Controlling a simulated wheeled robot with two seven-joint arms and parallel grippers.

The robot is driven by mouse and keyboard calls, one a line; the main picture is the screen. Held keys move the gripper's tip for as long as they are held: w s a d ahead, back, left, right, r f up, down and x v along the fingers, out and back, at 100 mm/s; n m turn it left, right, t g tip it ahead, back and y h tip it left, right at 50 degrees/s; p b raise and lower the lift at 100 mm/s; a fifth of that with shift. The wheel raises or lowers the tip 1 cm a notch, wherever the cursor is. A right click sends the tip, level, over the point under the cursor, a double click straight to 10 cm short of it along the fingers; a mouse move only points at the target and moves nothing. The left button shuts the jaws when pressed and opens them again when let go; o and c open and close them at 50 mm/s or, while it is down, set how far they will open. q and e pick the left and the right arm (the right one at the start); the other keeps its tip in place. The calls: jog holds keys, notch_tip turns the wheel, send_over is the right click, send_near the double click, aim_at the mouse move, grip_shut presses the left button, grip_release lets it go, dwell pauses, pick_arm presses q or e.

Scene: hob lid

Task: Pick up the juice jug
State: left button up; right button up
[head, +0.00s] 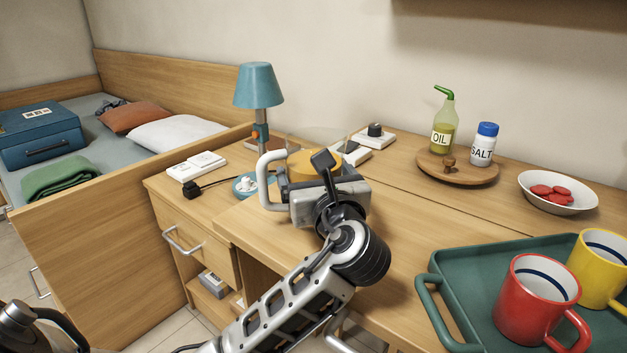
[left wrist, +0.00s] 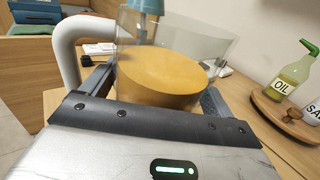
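The juice jug (head: 302,167) is clear with orange juice inside and a thick white handle on its left. It is near the back of the wooden desk; my gripper hides its lower part. In the left wrist view the juice jug (left wrist: 165,75) fills the middle. My left gripper (head: 322,180) is at the jug's near side, below its rim. In the left wrist view my left gripper (left wrist: 160,88) has one finger on each side of the jug, close to its wall. I cannot tell whether both fingers press on it. My right gripper is not in view.
An oil bottle (head: 444,125) and salt jar (head: 483,146) stand on a round wooden board (head: 432,168). A green tray (head: 457,285) with mugs is at right front.

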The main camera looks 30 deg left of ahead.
aim_at(326, 135)
pick_arm(q)
jog(key=c, duration=0.5)
jog(key=shift+r, duration=0.1)
jog(key=shift+c, duration=0.3)
jog(key=shift+r, duration=0.1)
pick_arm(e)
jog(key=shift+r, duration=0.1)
pick_arm(q)
jog(key=shift+r+p, duration=0.35)
jog(key=r, duration=0.1)
jog(key=r+p, duration=0.2)
jog(key=shift+s+d+r, duration=0.25)
jog(key=shift+d+r, duration=0.05)
jog(key=shift+d, duration=0.1)
jog(key=d+r+p, duration=0.1)
jog(key=s+d+r+p, duration=0.1)
jog(key=r, duration=0.1)
jog(key=shift+s+d+r, duration=0.1)
jog(key=shift+s+r, duration=0.05)
jog(key=s+d+r+p, duration=0.3)
jog(key=s+d+r, duration=0.2)
jog(key=d, duration=0.4)
jog(key=shift+s, duration=0.35)
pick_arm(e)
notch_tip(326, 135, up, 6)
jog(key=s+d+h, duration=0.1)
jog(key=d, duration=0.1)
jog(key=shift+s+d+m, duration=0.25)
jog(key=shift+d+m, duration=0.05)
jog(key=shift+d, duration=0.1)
